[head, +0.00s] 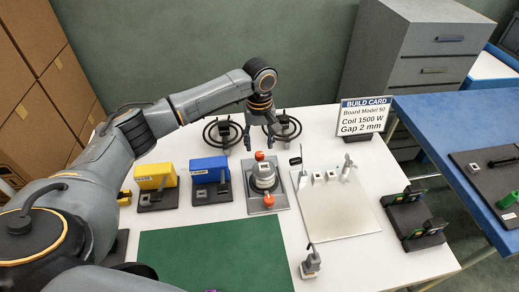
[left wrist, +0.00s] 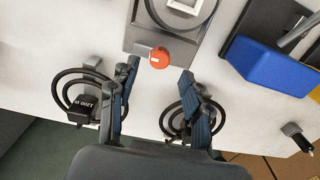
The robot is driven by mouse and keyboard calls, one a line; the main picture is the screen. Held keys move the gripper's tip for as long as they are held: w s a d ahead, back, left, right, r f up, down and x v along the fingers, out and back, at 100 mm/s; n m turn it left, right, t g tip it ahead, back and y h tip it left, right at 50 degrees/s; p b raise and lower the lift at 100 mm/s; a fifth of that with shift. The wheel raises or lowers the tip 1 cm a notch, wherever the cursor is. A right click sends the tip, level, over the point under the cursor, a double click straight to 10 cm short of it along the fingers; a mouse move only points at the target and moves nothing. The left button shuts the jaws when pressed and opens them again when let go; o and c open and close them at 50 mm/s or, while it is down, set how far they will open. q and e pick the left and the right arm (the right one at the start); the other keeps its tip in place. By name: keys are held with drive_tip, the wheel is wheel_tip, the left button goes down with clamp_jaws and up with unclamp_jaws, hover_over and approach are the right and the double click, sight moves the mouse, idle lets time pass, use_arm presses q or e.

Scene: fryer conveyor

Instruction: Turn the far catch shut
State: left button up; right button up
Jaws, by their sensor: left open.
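A grey fixture (head: 281,197) with a round grey body in its middle stands on the white table. Its far catch is an orange-red knob (head: 259,156) at the back edge; a second orange-red knob (head: 268,200) is at the front. My left gripper (head: 260,141) points down just behind the far catch, open and empty. In the left wrist view the far catch (left wrist: 159,57) lies ahead between the two open fingers (left wrist: 160,72), apart from both as far as I can tell. My right gripper is not in view.
Two black coils (head: 222,132) (head: 283,128) stand close behind, beside my left fingers. Blue (head: 209,168) and yellow (head: 155,175) blocks are left of the fixture. A metal plate (head: 342,220) with posts is to the right. A green mat (head: 215,260) lies in front.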

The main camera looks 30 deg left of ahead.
sight(259, 153)
use_arm(q)
drive_tip(key=shift+f, duration=2.15)
clamp_jaws()
